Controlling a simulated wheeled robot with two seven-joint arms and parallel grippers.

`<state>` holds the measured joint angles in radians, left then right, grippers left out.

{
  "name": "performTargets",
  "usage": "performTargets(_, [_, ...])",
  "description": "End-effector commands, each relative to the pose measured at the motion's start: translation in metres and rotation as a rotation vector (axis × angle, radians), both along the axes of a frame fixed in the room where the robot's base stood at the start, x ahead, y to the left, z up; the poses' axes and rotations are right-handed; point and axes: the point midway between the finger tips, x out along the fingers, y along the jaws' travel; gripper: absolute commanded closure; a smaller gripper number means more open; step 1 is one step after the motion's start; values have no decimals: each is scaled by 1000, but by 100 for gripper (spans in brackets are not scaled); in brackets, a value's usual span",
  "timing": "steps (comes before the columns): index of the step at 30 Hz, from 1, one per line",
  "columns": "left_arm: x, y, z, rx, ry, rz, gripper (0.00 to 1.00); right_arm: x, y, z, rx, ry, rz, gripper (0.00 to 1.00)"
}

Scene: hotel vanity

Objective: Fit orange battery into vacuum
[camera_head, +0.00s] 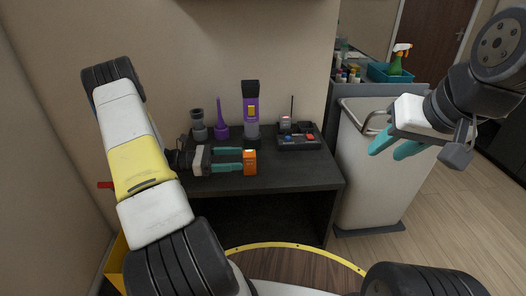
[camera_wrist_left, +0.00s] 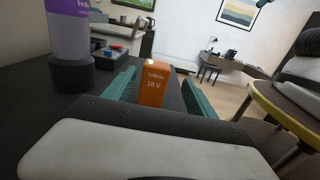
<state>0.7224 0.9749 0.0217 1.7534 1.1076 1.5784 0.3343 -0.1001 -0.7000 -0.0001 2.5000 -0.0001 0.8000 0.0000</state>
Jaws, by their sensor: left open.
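The orange battery (camera_head: 250,163), marked "18 V" in the left wrist view (camera_wrist_left: 154,85), stands upright near the front edge of the dark vanity top. My left gripper (camera_head: 241,160) is open, with its teal fingers on either side of the battery; the left wrist view shows gaps between the fingers and it. The purple vacuum (camera_head: 251,108) stands upright behind the battery against the wall; its lower part also shows in the left wrist view (camera_wrist_left: 69,35). My right gripper (camera_head: 385,152) is open and empty, raised in front of the cart on the right.
A purple nozzle (camera_head: 221,122) and a grey attachment (camera_head: 198,127) stand left of the vacuum. A dark tray (camera_head: 287,147) with small devices lies to its right. A pale cart (camera_head: 375,190) stands right of the vanity. The front right of the top (camera_head: 305,175) is clear.

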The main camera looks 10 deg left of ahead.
Motion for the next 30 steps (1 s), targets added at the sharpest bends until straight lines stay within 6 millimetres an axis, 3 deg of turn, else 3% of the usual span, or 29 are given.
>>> performTargets(4, [2, -3, -1, -6, 2, 4, 35, 0, 0, 0, 0, 0, 0, 64])
performTargets(14, [12, -32, -3, -5, 2, 3, 35, 0, 0, 0, 0, 0, 0, 64])
performTargets(22, [26, -67, -5, -4, 2, 2, 35, 0, 0, 0, 0, 0, 0, 64])
performTargets(30, [28, -72, -5, -3, 1, 5, 35, 0, 0, 0, 0, 0, 0, 64])
